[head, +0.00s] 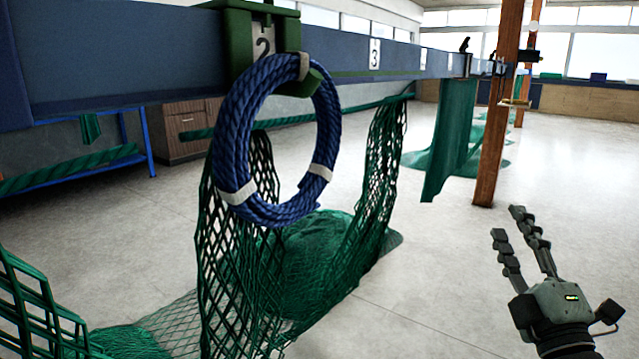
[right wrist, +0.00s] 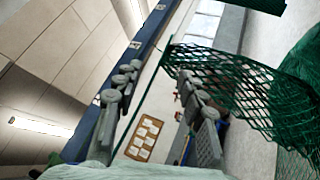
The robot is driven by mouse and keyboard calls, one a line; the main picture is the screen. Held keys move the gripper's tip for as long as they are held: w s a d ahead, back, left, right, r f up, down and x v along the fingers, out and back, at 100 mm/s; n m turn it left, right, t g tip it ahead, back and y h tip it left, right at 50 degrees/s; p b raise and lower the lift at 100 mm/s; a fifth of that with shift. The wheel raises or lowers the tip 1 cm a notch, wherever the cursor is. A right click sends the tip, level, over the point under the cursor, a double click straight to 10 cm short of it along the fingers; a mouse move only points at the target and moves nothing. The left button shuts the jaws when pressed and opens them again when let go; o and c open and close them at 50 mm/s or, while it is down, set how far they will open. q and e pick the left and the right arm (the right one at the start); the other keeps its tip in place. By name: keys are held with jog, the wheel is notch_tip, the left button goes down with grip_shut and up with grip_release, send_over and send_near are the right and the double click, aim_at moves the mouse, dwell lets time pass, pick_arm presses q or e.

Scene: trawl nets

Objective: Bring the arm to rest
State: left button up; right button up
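My right gripper (head: 508,222) is at the lower right of the head view, raised over the bare floor. Its two segmented fingers point up and are apart, with nothing between them. In the right wrist view the gripper (right wrist: 157,72) also shows its fingers spread and empty. A blue rope coil (head: 235,145) with white bands hangs from the green hook bracket (head: 238,45) marked 2. The gripper is well to the right of the coil and apart from it. My left gripper is not in view.
The blue rail (head: 130,55) runs across the top, with a number plate 3 (head: 375,53). Green netting (head: 385,170) hangs behind the coil and heaps on the floor. A wooden post (head: 497,120) stands beyond my right gripper. The floor around the gripper is clear.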

jog(key=s+d+f+m+g+h, duration=0.2)
jog(key=f+m+g, duration=0.3)
jog(key=f, duration=0.8)
jog(key=s+d+f+m+g+h, duration=0.2)
jog(key=f+m+g, duration=0.3)
jog(key=f, duration=0.8)
pick_arm(q)
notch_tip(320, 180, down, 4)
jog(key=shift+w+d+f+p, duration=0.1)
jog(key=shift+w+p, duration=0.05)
jog(key=shift+p, duration=0.6)
pick_arm(e)
jog(key=s+a+f+m+g+y, duration=0.1)
jog(key=s+a+f+m+g, duration=0.1)
jog(key=s+f+g, duration=0.3)
jog(key=s+a+f+m+g+y, duration=0.2)
jog(key=s+a+f+g, duration=0.2)
jog(key=s+f, duration=1)
jog(key=shift+s+a+f+m+g, duration=0.15)
jog(key=shift+a+f+m+g, duration=0.35)
jog(key=shift+f, duration=0.4)
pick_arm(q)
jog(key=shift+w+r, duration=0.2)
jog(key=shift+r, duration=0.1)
